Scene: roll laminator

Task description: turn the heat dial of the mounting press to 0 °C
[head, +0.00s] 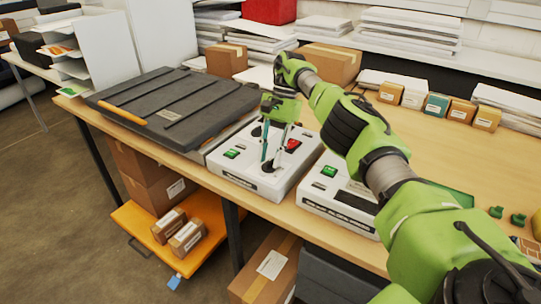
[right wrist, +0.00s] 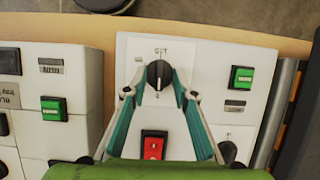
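The mounting press has a black ribbed lid (head: 175,105) and a white control box (head: 245,178) at its right. A black dial (right wrist: 158,73) with a printed scale sits near the front edge of this box. My right gripper (head: 269,163) points down over it; in the right wrist view, its two teal-padded fingertips (right wrist: 160,82) close in on the dial's two sides. The print around the dial is too small to read fully. A second dial (right wrist: 228,151) sits further back. My left gripper is out of view.
A red rocker switch (right wrist: 153,146) lies just behind the gripped dial, and a green switch (right wrist: 241,78) is to its side. A second white control box (head: 340,190) stands close at the right. Cardboard boxes and paper stacks line the back.

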